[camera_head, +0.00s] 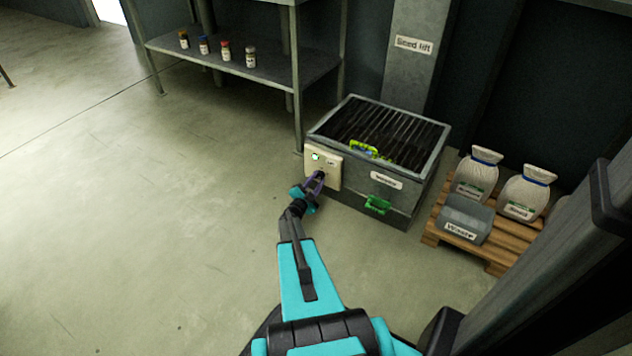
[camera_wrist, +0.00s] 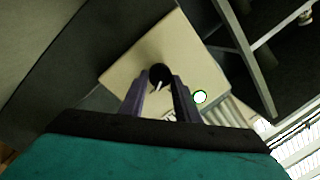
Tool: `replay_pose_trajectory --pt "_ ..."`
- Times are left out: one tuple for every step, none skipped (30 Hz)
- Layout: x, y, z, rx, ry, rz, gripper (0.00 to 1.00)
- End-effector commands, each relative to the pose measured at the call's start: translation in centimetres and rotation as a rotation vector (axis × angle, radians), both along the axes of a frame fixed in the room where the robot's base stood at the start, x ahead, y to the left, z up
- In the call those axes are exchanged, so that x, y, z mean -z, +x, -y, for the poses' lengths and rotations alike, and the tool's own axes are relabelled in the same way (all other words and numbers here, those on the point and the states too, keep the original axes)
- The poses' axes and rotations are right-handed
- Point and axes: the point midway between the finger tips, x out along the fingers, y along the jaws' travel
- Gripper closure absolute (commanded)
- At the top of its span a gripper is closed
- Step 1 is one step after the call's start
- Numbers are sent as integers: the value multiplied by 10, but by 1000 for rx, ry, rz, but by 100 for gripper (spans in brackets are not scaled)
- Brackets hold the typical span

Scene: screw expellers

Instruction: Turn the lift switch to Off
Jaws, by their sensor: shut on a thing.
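The lift switch is a black round knob (camera_wrist: 159,75) with a white pointer mark, on a cream panel (camera_head: 323,165) fixed to the left front of the grey metal bin. My gripper (camera_head: 318,178) is at the lower part of this panel. In the wrist view its two dark purple fingers (camera_wrist: 160,88) close around the knob from either side. The fingers hide part of the knob's sides. A round white lamp with a green rim (camera_head: 315,156) sits on the panel; it also shows in the wrist view (camera_wrist: 200,97). The panel's small lettering is too small to read.
The grey bin (camera_head: 431,165) has a slatted top with a green-yellow object (camera_head: 364,149) on it and a green handle (camera_head: 377,205) in front. A pallet (camera_head: 480,250) with sacks stands right. A shelf (camera_head: 270,75) with small jars stands behind. The floor at left is clear.

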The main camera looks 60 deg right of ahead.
Motion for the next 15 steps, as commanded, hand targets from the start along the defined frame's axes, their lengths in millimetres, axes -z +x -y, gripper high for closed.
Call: replay_pose_trajectory --pt "-1 1 4 0 2 -8 93" --pt "-1 1 4 1 2 -14 93" --pt "-1 1 4 0 2 -24 93" --pt "-2 1 5 0 2 -32 93" --pt "-2 1 5 0 2 -42 93" --pt "-3 1 5 0 2 -58 93" --pt "-3 1 5 1 3 -71 93" --pt "-3 1 5 1 3 -85 93" --pt "-4 2 6 1 2 -104 93" --pt "-4 2 6 1 3 -121 93" --pt "-5 2 6 1 2 -137 93" --pt "-5 2 6 1 3 -162 93" --pt "-6 2 6 2 3 -181 93" --pt "-6 2 6 1 3 -201 93" --pt "-6 2 6 1 3 -231 93"
